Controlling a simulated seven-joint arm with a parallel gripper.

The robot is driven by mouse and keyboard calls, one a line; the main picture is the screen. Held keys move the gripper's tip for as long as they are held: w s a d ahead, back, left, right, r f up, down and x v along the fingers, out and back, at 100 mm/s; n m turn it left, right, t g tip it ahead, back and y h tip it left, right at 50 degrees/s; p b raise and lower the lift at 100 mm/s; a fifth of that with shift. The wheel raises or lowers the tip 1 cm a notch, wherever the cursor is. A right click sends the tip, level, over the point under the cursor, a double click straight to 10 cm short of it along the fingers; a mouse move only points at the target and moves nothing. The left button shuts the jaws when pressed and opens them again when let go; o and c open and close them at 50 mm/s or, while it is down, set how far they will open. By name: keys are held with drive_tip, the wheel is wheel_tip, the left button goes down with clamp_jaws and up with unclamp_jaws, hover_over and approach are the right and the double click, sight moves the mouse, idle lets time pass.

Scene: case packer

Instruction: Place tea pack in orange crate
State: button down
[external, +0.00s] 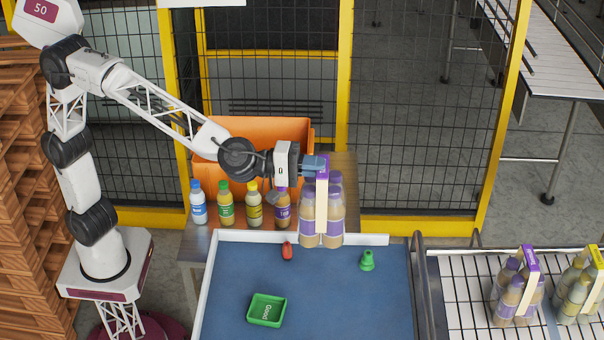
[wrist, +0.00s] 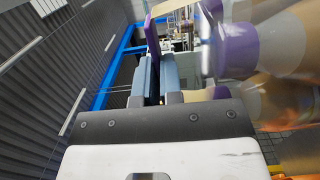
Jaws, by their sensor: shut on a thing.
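My gripper (external: 314,165) is shut on a pack of purple-capped bottles (external: 334,220) with a tan and purple carrier strip. The pack hangs upright above the back edge of the blue table. The open orange crate (external: 262,130) stands behind and to the left of the pack, partly hidden by my arm. In the wrist view the gripper fingers (wrist: 160,80) close around the purple strip (wrist: 152,40), and the bottles (wrist: 240,48) fill the right side, blurred. The crate's inside is mostly hidden.
Several single bottles (external: 226,203) stand in a row in front of the crate. The blue table (external: 330,300) holds a red item (external: 287,250), a green item (external: 367,261) and a green tray (external: 252,317). More packs (external: 516,288) sit on the conveyor at right.

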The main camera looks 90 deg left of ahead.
drive_tip(key=s+a+r+n+g+y, duration=0.1)
drive_tip(key=s+a+n+y, duration=0.15)
drive_tip(key=a, duration=0.95)
drive_tip(key=s+a+n+y, duration=0.15)
drive_tip(key=a+y, duration=0.25)
drive_tip(key=a, duration=0.7)
drive_tip(key=s+a+r+n+g+y, duration=0.1)
drive_tip(key=a+n+y, duration=0.25)
drive_tip(key=a, duration=0.85)
drive_tip(key=s+a+f+n+g+y, duration=0.1)
drive_tip(key=s+a+n+g+y, duration=0.25)
drive_tip(key=s+a, duration=0.8)
drive_tip(key=s+a+f+n+g+y, duration=0.1)
drive_tip(key=s+a+n+g+y, duration=0.25)
drive_tip(key=s+a, duration=0.8)
drive_tip(key=w+a+f, duration=0.1)
drive_tip(key=w+f, duration=0.1)
drive_tip(key=f, duration=0.9)
drive_tip(key=w+a+f, duration=0.2)
drive_tip(key=f, duration=0.8)
drive_tip(key=shift+a+f+m+g+y, duration=0.3)
drive_tip(key=shift+f+m+g, duration=0.1)
drive_tip(key=shift+m, duration=0.05)
wheel_tip(320, 180, down, 6)
drive_tip(key=shift+f, duration=0.25)
